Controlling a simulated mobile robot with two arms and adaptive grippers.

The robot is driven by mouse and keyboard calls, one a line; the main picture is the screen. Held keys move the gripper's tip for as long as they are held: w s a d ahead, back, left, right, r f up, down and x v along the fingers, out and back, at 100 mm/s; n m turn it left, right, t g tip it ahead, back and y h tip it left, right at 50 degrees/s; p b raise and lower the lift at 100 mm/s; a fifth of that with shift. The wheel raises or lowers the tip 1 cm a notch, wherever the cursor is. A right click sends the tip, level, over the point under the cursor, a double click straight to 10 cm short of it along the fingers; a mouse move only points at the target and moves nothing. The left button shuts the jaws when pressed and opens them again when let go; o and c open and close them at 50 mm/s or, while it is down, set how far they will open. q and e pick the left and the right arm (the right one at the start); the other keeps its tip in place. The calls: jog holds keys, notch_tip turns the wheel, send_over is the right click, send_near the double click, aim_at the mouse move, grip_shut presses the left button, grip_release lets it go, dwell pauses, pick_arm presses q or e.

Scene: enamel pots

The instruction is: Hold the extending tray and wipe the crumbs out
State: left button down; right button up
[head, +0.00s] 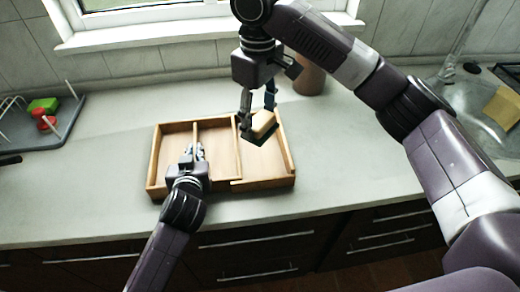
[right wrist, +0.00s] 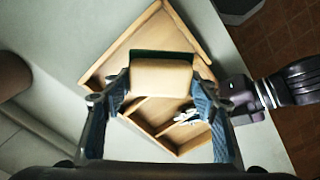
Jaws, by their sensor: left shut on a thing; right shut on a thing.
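The wooden extending tray (head: 160,160) lies on the counter, with dividers and a wider right section; its frame also shows in the right wrist view (right wrist: 192,30). My left gripper (head: 194,153) is at the front of the tray, shut on its woodwork; the exact contact is hard to see. My right gripper (head: 258,122) is shut on a tan block with a dark green face, a sponge (head: 263,124), over the tray's right section. The sponge fills the space between the fingers in the right wrist view (right wrist: 160,78). No crumbs can be made out.
A brown pot (head: 309,78) stands behind the tray, right of my right gripper. A dish rack (head: 62,125) with green and red items is at the left. A sink (head: 470,105) with a yellowish cloth (head: 503,106) is at the right. The counter left of the tray is clear.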

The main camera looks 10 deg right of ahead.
jog(key=d, duration=1)
jog(key=shift+a, duration=0.1)
pick_arm(q)
jog(key=c, duration=2)
grip_release()
